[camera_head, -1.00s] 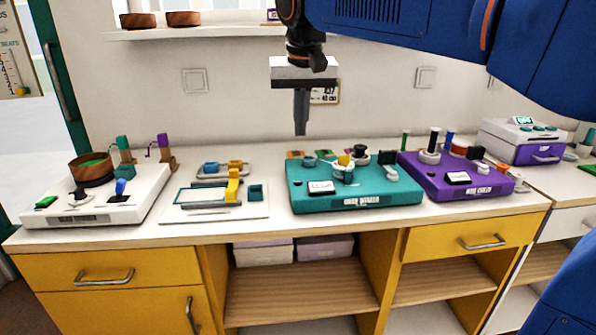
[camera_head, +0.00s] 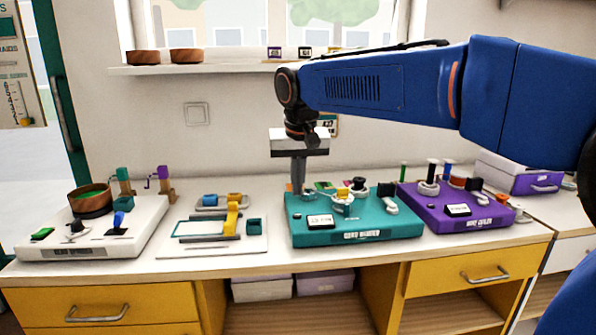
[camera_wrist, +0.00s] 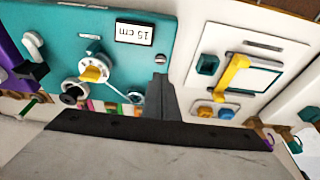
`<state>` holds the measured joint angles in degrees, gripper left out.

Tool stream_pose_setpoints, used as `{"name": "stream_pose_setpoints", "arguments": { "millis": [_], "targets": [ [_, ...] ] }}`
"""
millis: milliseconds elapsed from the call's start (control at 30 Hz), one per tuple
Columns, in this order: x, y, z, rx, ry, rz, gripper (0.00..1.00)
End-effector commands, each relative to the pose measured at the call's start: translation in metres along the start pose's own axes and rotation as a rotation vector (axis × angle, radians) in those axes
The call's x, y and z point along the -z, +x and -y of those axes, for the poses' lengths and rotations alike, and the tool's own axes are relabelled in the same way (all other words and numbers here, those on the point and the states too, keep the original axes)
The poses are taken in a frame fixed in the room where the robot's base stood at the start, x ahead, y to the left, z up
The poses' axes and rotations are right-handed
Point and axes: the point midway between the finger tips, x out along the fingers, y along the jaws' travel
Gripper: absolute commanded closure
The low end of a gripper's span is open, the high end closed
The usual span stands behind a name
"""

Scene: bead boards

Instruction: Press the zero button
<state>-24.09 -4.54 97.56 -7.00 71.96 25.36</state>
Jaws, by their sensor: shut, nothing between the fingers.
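The teal board (camera_head: 375,226) lies on the counter, with a white display (camera_head: 320,221) at its front left. The display reads "15 cm", upside down, in the wrist view (camera_wrist: 134,33). A small dark round button (camera_head: 297,216) sits left of the display; it also shows in the wrist view (camera_wrist: 161,58). I cannot read a zero label on it. My gripper (camera_head: 298,191) points down over the board's back left corner, behind the button. Its fingers are shut and empty. In the wrist view the fingertips (camera_wrist: 160,78) appear close to the button; the gap is hard to judge.
A purple board (camera_head: 440,210) stands right, a white frame board (camera_head: 195,245) left, and a white board with a wooden bowl (camera_head: 90,198) further left.

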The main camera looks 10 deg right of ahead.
Motion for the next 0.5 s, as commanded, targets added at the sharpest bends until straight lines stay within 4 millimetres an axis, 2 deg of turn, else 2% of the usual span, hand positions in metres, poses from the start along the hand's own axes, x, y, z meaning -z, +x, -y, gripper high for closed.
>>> {"name": "stream_pose_setpoints", "arguments": {
  "millis": [200, 500],
  "targets": [
    [-0.005, 0.035, 0.000, -0.001, 0.000, 0.002, 1.00],
    [-0.011, 0.056, 0.000, -0.001, 0.000, 0.001, 1.00]
  ]
}}
